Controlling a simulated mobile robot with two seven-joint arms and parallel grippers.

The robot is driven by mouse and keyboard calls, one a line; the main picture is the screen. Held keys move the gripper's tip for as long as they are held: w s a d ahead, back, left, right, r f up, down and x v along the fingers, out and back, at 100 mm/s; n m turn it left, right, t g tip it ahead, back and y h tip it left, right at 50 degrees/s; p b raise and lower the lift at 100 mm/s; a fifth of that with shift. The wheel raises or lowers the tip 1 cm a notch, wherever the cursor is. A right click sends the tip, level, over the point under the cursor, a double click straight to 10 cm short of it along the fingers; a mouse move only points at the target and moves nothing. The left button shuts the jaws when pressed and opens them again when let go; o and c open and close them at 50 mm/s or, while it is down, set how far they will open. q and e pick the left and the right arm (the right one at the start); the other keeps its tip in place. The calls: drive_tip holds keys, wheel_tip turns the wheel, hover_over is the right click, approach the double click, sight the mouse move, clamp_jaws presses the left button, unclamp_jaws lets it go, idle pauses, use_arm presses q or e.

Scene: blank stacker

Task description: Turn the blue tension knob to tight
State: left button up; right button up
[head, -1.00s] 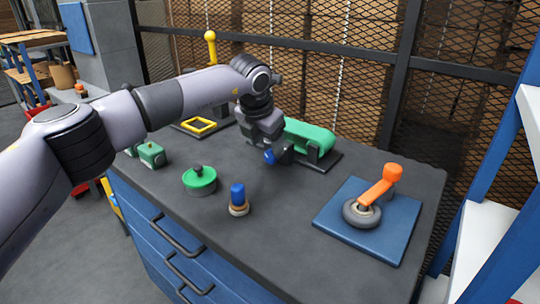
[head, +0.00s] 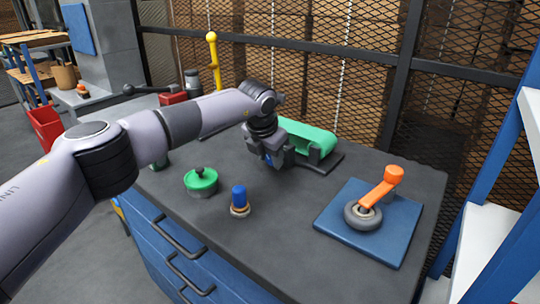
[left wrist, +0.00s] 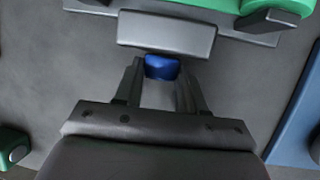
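The blue tension knob (left wrist: 161,67) sits in front of the grey block at the near side of the green belt unit (head: 309,139). In the head view, the knob (head: 267,159) is mostly hidden by my left gripper (head: 270,161), which points down at it. In the left wrist view, the two dark fingers of my left gripper (left wrist: 161,72) stand on either side of the knob, very close to it. I cannot tell whether they press on it. My right gripper is not in view.
A green round lidded piece (head: 201,182) and a blue-topped peg (head: 239,200) stand on the dark bench top (head: 285,250) in front of the gripper. A blue plate (head: 390,243) with a wheel and orange lever lies to the right. A mesh fence stands behind.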

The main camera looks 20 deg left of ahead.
use_arm(q)
drive_tip(key=shift+d+t+y+b, duration=0.15)
drive_tip(key=shift+t+y+b, duration=0.2)
drive_tip(key=shift+y, duration=0.25)
drive_tip(key=o, duration=1.1)
drive_tip(key=shift+b+v, duration=0.3)
drive_tip(key=shift+v, duration=3.3)
